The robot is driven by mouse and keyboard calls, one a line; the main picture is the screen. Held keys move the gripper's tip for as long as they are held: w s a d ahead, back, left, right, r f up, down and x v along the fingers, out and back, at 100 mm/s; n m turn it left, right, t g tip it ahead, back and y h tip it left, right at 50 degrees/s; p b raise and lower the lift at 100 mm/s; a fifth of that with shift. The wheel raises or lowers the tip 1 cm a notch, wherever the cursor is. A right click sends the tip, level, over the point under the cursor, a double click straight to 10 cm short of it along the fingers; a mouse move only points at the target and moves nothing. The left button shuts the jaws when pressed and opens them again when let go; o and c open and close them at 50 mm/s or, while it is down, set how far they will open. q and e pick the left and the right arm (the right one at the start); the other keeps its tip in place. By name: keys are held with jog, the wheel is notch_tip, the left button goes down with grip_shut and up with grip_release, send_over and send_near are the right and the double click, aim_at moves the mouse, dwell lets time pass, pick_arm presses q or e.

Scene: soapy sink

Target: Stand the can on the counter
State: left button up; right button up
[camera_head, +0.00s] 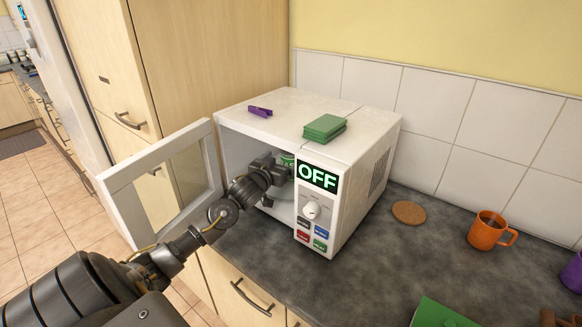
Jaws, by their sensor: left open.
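A small green thing with pale marking, apparently the can (287,160), shows inside the open white microwave (360,150), mostly hidden by my gripper and the microwave's front panel. My left gripper (283,172) reaches through the microwave's doorway and is open, right at the can. I cannot tell whether its fingers are around the can or only beside it. The dark grey counter (375,265) carries the microwave and has bare room in front and to the right. My right gripper is not in view.
The microwave door (118,188) stands open to the left, beside my left arm. A purple clip (260,111) and a green block (324,129) lie on top. A cork coaster (408,212), an orange mug (487,232) and a green item (442,314) are on the counter.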

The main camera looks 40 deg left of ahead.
aim_at(286, 158)
pick_arm(q)
jog(key=x, duration=0.1)
jog(key=b+x, duration=0.2)
jog(key=x, duration=0.1)
jog(key=shift+d+f, duration=0.2)
jog(key=shift+f, duration=0.15)
jog(key=shift+w+a+r+b, duration=0.1)
jog(key=shift+w+a+b, duration=0.05)
jog(key=shift+w+b, duration=0.3)
jog(key=shift+s+r, duration=0.1)
jog(key=shift+c, duration=0.4)
jog(key=c, duration=1.2)
jog(key=shift+c, duration=1.2)
jog(key=shift+r, duration=0.1)
